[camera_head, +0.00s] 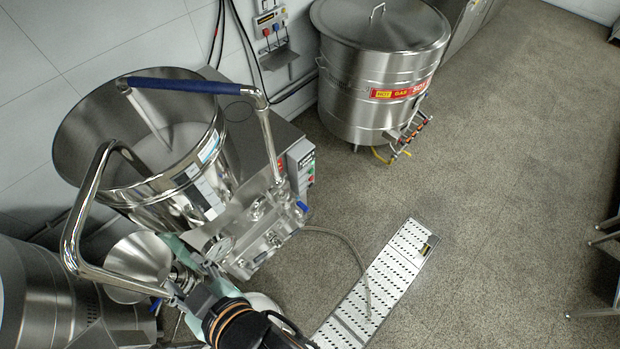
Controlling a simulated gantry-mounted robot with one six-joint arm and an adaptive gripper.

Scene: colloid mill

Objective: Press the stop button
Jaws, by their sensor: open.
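The colloid mill's control box (300,165) is a grey box with a dark display, on the right side of the machine behind the steel hopper. Small green and red buttons (310,172) show on its right face. They are too small to read, so I cannot tell for sure which is the stop button. My gripper (185,284) is at the lower left, beside the small steel funnel, partly hidden by my own wrist. It is open and appears empty. It is well apart from the control box, to its lower left.
A large steel hopper (150,150) with a blue-gripped handle (185,86) and a bent steel pipe (80,215) stand close to my arm. A small funnel (138,262) is nearby. A lidded vat (375,75) stands behind.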

